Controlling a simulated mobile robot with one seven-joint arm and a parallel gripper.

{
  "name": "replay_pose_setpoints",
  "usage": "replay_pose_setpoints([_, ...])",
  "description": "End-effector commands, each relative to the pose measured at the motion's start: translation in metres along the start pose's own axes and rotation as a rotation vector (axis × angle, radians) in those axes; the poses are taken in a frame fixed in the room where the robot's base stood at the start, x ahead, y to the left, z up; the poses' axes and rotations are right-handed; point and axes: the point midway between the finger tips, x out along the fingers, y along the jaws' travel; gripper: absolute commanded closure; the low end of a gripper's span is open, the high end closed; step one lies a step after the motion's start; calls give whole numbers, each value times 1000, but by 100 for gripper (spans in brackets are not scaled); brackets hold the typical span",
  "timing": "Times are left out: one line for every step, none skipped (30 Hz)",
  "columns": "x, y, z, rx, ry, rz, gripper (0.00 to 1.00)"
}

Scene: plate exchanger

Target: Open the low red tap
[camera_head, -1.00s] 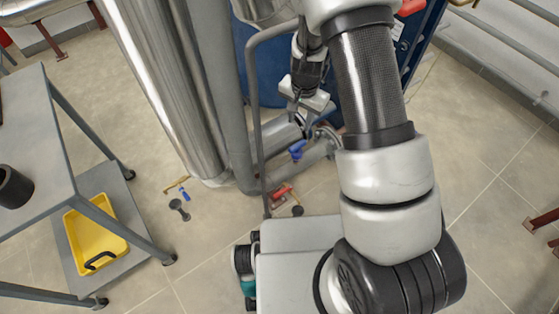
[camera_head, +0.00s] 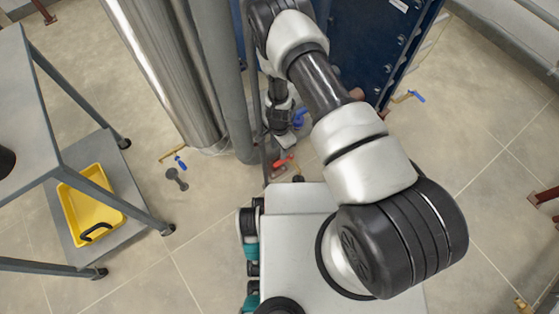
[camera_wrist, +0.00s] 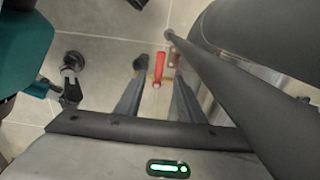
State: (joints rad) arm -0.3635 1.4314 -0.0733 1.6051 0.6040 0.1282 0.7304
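The low red tap has a red lever handle (camera_head: 283,161), close to the floor by the foot of the grey pipes in the head view. In the wrist view the red handle (camera_wrist: 159,68) stands out between and just beyond the two dark fingers. My gripper (camera_wrist: 160,82) is open, with one finger on each side of the handle's line. I see no clear contact with the handle. In the head view my gripper (camera_head: 283,142) hangs just above the tap, its fingers mostly hidden. The tap's valve body is hard to make out.
A blue tap handle (camera_head: 299,118) is close behind my gripper. Grey vertical pipes (camera_head: 222,75) stand to its left, and the blue exchanger (camera_head: 375,50) stands behind. A dark slanting pipe (camera_wrist: 230,90) crosses close by on the right of the wrist view. A yellow tray (camera_head: 75,212) lies on the trolley's lower shelf.

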Motion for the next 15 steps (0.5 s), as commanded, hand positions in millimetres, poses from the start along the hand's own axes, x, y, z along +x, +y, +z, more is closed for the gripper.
replay_pose_setpoints([16,1,0,0,-1,2,65])
replay_pose_setpoints([23,1,0,0,0,1,65])
replay_pose_setpoints([32,1,0,0,0,2,65])
replay_pose_setpoints([38,1,0,0,0,1,65])
replay_pose_setpoints([45,1,0,0,0,1,65])
replay_pose_setpoints([53,1,0,0,0,1,65])
replay_pose_setpoints([59,1,0,0,0,1,65])
replay_pose_setpoints([64,1,0,-1,0,1,65])
replay_pose_setpoints([71,1,0,-1,0,1,65])
replay_pose_setpoints([76,1,0,-1,0,2,65])
replay_pose_setpoints([80,1,0,-1,0,1,65])
replay_pose_setpoints([85,0,0,-1,0,0,65])
replay_pose_setpoints([89,1,0,-1,0,1,65])
replay_pose_setpoints([92,1,0,-1,0,1,65])
replay_pose_setpoints([95,0,0,-1,0,0,65])
